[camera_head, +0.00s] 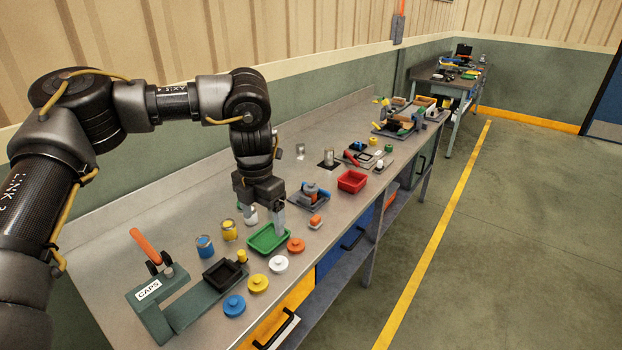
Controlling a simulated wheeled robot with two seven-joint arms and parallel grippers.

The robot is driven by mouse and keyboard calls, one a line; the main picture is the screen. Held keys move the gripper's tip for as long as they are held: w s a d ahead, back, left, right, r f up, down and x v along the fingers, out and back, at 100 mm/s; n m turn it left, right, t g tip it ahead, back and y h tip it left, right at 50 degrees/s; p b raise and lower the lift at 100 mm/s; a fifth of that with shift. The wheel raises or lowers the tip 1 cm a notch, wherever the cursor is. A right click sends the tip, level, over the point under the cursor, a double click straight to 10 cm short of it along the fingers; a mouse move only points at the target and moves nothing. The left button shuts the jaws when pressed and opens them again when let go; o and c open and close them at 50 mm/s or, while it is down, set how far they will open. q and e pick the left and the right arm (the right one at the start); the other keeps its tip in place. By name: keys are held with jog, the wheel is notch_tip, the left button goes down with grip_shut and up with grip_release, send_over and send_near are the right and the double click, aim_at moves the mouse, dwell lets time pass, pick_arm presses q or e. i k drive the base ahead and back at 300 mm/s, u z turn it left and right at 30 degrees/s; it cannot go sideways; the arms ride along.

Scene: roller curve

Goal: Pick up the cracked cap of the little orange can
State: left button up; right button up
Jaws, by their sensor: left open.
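My left gripper (263,213) points down above the bench, near the green tray (268,239), with its jaws apart and nothing seen between them. An orange round cap (296,245) with a knob lies on the bench just right of the green tray. I cannot make out a crack in it at this size. My right gripper is not in view.
White (279,264), yellow (258,283) and blue (234,305) caps line the front edge. Blue (204,246) and yellow (229,229) cans stand behind. A press marked CAPS (150,305) is at the near left. A red bin (352,181) stands farther right.

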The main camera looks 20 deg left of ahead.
aim_at(310, 189)
jog(key=u, duration=0.05)
jog(key=i, duration=1.5)
jog(key=z, duration=0.1)
